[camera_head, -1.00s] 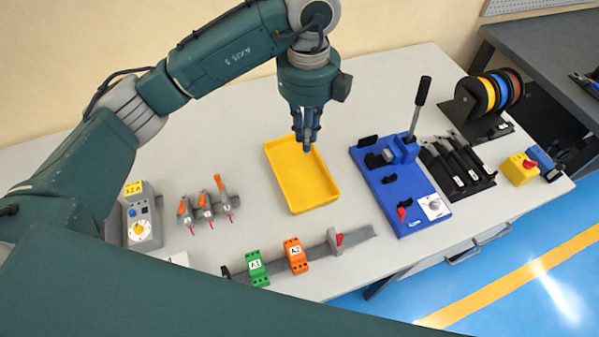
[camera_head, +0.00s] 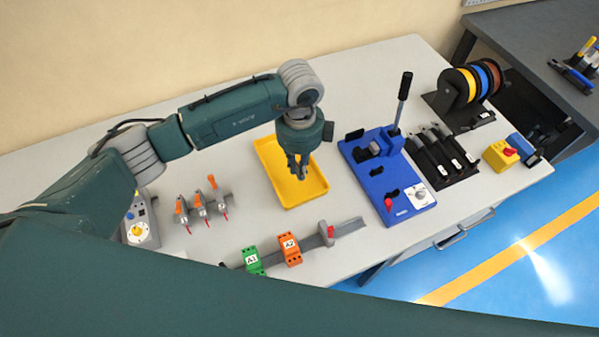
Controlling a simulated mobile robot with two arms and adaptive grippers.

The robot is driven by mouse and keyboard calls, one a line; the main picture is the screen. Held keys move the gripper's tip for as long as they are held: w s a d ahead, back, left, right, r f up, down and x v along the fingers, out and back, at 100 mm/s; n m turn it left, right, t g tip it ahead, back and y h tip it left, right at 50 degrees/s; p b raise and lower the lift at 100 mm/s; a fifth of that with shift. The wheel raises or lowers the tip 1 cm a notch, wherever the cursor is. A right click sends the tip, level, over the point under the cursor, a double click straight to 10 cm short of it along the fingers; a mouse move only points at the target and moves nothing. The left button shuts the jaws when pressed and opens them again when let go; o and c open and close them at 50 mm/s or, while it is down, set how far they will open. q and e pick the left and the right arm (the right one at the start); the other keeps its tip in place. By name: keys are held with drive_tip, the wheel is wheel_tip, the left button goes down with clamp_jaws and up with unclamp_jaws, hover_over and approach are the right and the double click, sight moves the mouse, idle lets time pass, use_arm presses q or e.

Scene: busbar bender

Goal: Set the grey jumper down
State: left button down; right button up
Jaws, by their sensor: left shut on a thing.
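My left gripper (camera_head: 299,173) points down over the yellow tray (camera_head: 312,193), its fingers in front of the tray's middle in this view. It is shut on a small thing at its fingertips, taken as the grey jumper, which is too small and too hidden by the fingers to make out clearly. I cannot tell whether the fingertips touch the tray floor. The visible part of the tray is empty. My right gripper is not in view.
The blue bender (camera_head: 380,180) with its upright black lever stands right of the tray. A rail with green (camera_head: 252,259) and orange (camera_head: 290,249) blocks lies in front. Bare table surrounds the tray.

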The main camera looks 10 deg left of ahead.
use_arm(q)
wheel_tip(320, 180, down, 4)
drive_tip(key=shift+f+p, duration=0.1)
drive_tip(key=shift+p, duration=0.35)
drive_tip(key=shift+f, duration=0.3)
drive_tip(key=shift+f, duration=0.15)
drive_tip(key=c, duration=1.7)
unclamp_jaws()
drive_tip(key=shift+c, duration=0.2)
